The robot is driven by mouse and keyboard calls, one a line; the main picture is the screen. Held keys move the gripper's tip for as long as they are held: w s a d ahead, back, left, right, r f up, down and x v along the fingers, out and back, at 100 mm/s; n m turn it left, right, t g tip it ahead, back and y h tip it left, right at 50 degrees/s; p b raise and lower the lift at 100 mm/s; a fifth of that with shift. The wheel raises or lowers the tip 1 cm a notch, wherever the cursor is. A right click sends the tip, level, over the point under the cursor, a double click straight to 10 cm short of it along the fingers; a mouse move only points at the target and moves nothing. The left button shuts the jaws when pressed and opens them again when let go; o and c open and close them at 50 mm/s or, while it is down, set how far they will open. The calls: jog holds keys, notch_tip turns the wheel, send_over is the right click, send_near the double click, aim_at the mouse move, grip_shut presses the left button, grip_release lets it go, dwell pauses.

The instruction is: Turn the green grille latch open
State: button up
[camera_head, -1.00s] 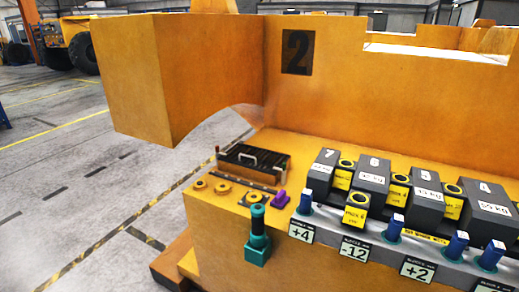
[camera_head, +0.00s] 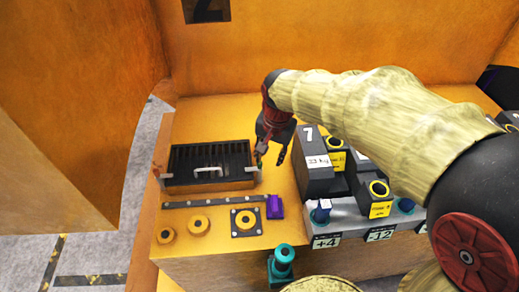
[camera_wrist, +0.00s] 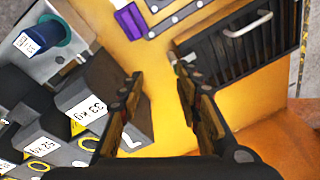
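The black slatted grille (camera_head: 209,165) with a pale bar handle lies on the orange casting, left of my gripper (camera_head: 270,156). In the wrist view the grille (camera_wrist: 236,52) is at upper right. A small greenish piece that looks like the latch (camera_wrist: 187,58) sits at the grille's near corner, right by one fingertip. It is small and partly hidden, so I cannot tell its turn or whether the finger touches it. My gripper (camera_wrist: 160,73) is open, pointing down, with nothing between its fingers but orange surface behind.
Dark numbered weights (camera_head: 316,170) stand close right of my gripper. A purple block (camera_head: 275,207), a metal strip (camera_head: 212,200) and round yellow fittings (camera_head: 198,225) lie in front of the grille. A teal handle (camera_head: 283,258) stands at the front edge. An orange wall rises behind.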

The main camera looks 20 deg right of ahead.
jog(key=w+f+m+p, duration=0.1)
jog(key=w+p, duration=0.1)
jog(key=w, duration=0.1)
jog(key=w+f+m+g+p, duration=0.1)
jog(key=w+f+m+p, duration=0.1)
jog(key=w, duration=0.1)
jog(key=w+f+m+g+p, duration=0.1)
jog(key=w+f+p, duration=0.1)
jog(key=w, duration=0.1)
jog(key=shift+a+f+m+p, duration=0.2)
jog(key=shift+a+m+p, duration=0.05)
jog(key=shift+m+p, duration=0.15)
notch_tip(320, 180, down, 8)
jog(key=shift+f, duration=0.1)
jog(key=shift+c, duration=1.2)
grip_shut()
